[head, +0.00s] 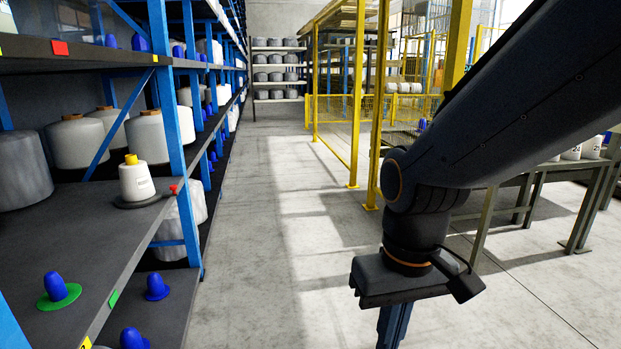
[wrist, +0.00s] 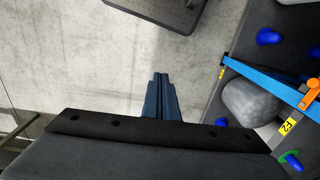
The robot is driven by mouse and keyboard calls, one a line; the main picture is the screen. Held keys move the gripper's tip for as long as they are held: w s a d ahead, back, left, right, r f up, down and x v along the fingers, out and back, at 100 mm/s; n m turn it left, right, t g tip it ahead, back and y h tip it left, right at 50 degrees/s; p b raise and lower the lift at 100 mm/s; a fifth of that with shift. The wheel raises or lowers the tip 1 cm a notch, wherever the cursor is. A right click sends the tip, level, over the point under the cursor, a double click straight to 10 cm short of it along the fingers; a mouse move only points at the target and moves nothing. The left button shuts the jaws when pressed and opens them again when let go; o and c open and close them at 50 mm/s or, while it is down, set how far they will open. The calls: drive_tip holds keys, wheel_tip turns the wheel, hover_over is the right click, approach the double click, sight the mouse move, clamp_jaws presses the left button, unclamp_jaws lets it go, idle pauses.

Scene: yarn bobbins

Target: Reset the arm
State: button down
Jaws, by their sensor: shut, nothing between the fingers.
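My arm reaches in from the upper right in the head view and bends down at the wrist. My gripper (head: 393,328) points down over the aisle floor, to the right of the shelving, and its tips are cut off by the bottom edge. In the wrist view my gripper (wrist: 161,85) shows two dark blue fingers close together, shut and empty, with bare concrete floor beyond them. It touches nothing that I can see.
A blue-framed rack (head: 172,120) with a white yarn bobbin (head: 137,180), grey bobbins and blue holders stands on the left. A table (head: 525,185) stands on the right near a yellow post (head: 357,95). The aisle floor (head: 270,220) between is clear.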

drive_tip(key=d+r+m+p, duration=0.2)
drive_tip(key=d+r+p, duration=0.6)
drive_tip(key=p, duration=0.6)
drive_tip(key=shift+s+r+m+p, duration=0.3)
drive_tip(key=shift+r+p, duration=0.1)
drive_tip(key=shift+r, duration=0.05)
